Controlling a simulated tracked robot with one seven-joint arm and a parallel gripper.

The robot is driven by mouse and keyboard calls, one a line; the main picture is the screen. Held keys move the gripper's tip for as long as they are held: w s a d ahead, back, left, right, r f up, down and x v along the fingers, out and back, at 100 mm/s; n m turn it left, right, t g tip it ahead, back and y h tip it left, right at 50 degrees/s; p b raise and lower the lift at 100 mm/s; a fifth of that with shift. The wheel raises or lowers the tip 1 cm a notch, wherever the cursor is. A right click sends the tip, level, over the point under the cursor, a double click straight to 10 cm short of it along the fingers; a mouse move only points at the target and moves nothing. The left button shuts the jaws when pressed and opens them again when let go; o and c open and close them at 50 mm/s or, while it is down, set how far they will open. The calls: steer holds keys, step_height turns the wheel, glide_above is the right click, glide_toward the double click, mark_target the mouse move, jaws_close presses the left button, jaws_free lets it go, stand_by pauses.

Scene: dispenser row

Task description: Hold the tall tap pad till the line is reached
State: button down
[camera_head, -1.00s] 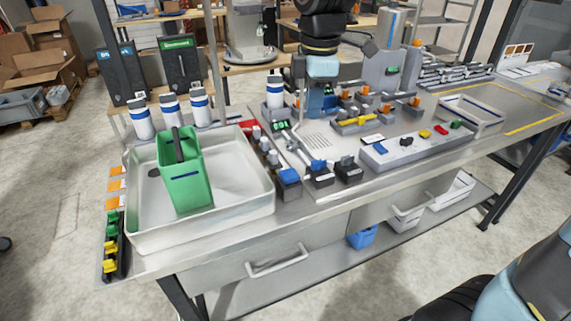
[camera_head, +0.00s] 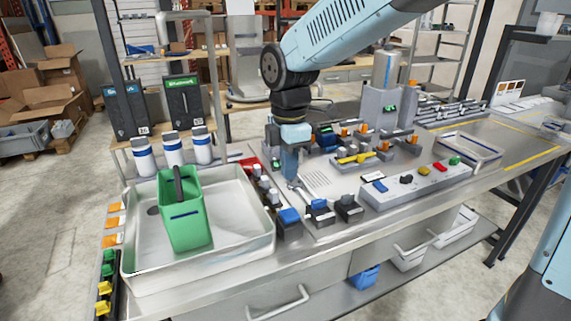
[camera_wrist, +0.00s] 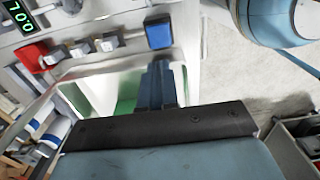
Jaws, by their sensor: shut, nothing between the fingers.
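A green jug (camera_head: 184,222) with a dark handle and a dark blue line stands in a white basin (camera_head: 135,250). A tall grey arched pipe (camera_head: 190,15), possibly the tall tap, stands behind the basin. A row of knobs beside the basin ends in a blue pad (camera_head: 289,215), which also shows in the wrist view (camera_wrist: 158,32). Which pad belongs to the tall tap is not clear. My gripper (camera_head: 291,178) is shut and empty, pointing down behind the blue pad. In the wrist view its fingers (camera_wrist: 157,78) lie close to the pad; contact cannot be told.
A red block (camera_wrist: 32,57) and a lit green display (camera_wrist: 20,16) sit beside the knobs. Several white bottles (camera_head: 173,150) stand behind the basin. More blocks and a button panel (camera_head: 425,180) lie to the right.

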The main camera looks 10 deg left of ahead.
mark_target(289, 215)
step_height(289, 215, down, 11)
steer(key=shift+r, duration=0.2)
stand_by(0.5)
steer(key=shift+s+d+f, duration=0.1)
steer(key=shift+s+f, duration=0.05)
steer(key=shift+f, duration=0.45)
steer(key=shift+s+f, duration=0.1)
steer(key=shift+f, duration=0.5)
stand_by(5.6)
